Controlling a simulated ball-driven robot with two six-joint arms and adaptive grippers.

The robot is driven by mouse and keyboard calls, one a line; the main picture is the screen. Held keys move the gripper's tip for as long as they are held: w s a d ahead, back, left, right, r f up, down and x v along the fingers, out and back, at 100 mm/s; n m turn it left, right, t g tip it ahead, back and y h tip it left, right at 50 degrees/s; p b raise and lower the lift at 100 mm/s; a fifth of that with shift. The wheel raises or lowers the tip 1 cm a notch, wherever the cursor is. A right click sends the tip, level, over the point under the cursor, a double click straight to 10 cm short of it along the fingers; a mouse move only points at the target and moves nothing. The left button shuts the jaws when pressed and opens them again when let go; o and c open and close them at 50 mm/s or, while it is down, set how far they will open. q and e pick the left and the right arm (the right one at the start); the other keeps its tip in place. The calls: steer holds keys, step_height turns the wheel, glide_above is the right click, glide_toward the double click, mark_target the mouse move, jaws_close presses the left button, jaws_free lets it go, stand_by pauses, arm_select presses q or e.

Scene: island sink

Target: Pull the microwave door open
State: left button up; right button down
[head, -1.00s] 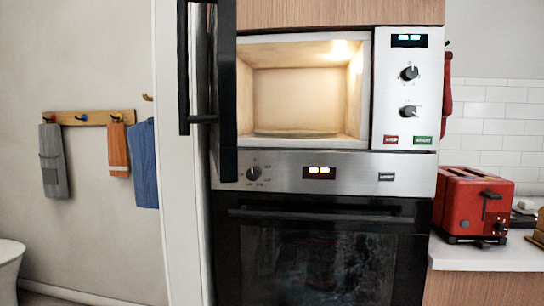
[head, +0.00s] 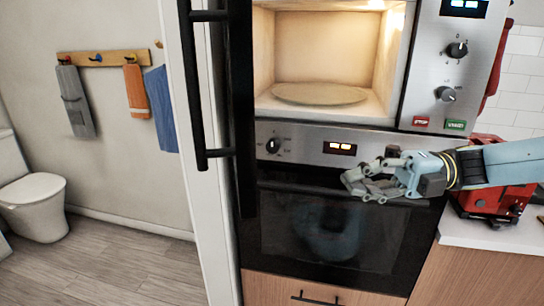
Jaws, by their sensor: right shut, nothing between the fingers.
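The microwave (head: 462,75) is built into the cabinet above the oven. Its black door (head: 238,110) stands wide open, swung out to the left, with the dark bar handle (head: 200,90) on its left side. The lit cavity shows a round turntable plate (head: 320,93) and nothing on it. My right gripper (head: 358,186) comes in from the right, in front of the oven's top edge and below the microwave. It is shut and empty, well to the right of the door and apart from it. My left gripper is out of view.
The oven (head: 325,235) with its control panel is below the microwave. A red toaster (head: 490,205) stands on the counter at right, partly behind my right arm. Towels (head: 137,90) hang on the left wall. A toilet (head: 35,205) and open floor are at left.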

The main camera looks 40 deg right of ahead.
steer(key=b+x, duration=0.1)
steer(key=x, duration=1.3)
steer(key=shift+s+a+r+g+b, duration=0.2)
steer(key=shift+s+g+b, duration=0.1)
steer(key=shift+b, duration=0.1)
